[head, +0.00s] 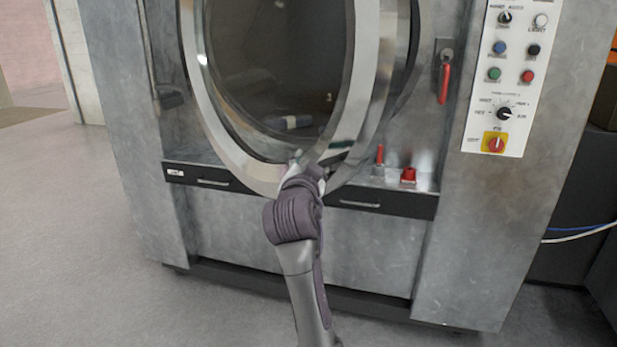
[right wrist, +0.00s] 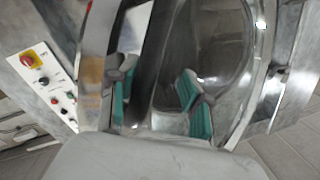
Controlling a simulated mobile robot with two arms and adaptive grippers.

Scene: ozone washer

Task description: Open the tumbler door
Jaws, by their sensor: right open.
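The tumbler door (head: 371,75) is a round window in a broad metal ring on the front of the grey machine. It stands ajar, with its right edge away from the opening rim (head: 422,40) behind it. My right gripper (head: 308,165) is at the door's lower edge in the head view. In the right wrist view, its teal-padded fingers (right wrist: 160,98) are apart, with the door's edge region between or behind them. I cannot tell whether they touch it. The door glass (right wrist: 215,45) fills the right of that view. My left gripper is not in view.
A red handle (head: 444,82) hangs right of the opening. Red fittings (head: 408,175) sit on the ledge below it. A control panel (head: 505,80) with buttons is at the right. Open floor (head: 70,220) lies to the left. Cables (head: 580,233) run at the right.

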